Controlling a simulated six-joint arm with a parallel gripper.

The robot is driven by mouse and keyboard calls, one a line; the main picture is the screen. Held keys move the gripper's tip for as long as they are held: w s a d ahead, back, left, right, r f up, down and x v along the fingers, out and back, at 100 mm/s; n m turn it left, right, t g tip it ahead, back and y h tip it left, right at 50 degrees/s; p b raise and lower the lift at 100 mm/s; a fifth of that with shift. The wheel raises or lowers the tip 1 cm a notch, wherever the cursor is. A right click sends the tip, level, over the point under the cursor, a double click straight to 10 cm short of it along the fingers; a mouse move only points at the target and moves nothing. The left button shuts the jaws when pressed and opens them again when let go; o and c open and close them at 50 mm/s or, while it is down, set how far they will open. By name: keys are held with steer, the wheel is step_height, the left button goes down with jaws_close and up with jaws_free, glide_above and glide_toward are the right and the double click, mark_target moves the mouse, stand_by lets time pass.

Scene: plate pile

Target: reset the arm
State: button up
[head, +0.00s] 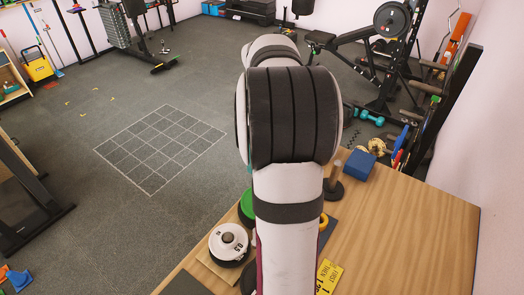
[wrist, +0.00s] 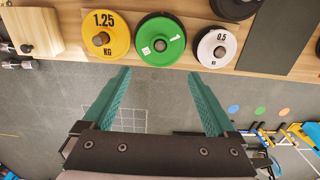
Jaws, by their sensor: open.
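My gripper (wrist: 160,74) shows in the wrist view with its two teal fingers spread apart and nothing between them. Beyond the fingertips, at the top of that view, are a yellow 1.25 KG plate (wrist: 106,52), a green plate (wrist: 171,50) and a white 0.5 plate (wrist: 221,55), side by side and apart from the fingers. In the head view my arm fills the middle and hides the gripper. The white plate (head: 222,254) and part of the green plate (head: 246,208) show left of the arm there.
The wooden table (head: 410,235) is bare at its right. A dark upright peg (head: 334,182), a blue block (head: 358,165) and a yellow card (head: 329,276) are on it. Gym equipment stands around the room. The grey floor (head: 125,110) has a white grid and is largely clear.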

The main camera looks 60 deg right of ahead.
steer(key=a+r+m, duration=0.2)
steer(key=a, duration=1.7)
steer(key=s+a+f+m+y, duration=0.1)
steer(key=s+a+f+m, duration=0.2)
steer(key=s+a, duration=0.9)
steer(key=a, duration=0.3)
steer(key=shift+a+f+m+y, duration=0.2)
steer(key=shift+a+m+y, duration=0.1)
steer(key=shift+y, duration=0.1)
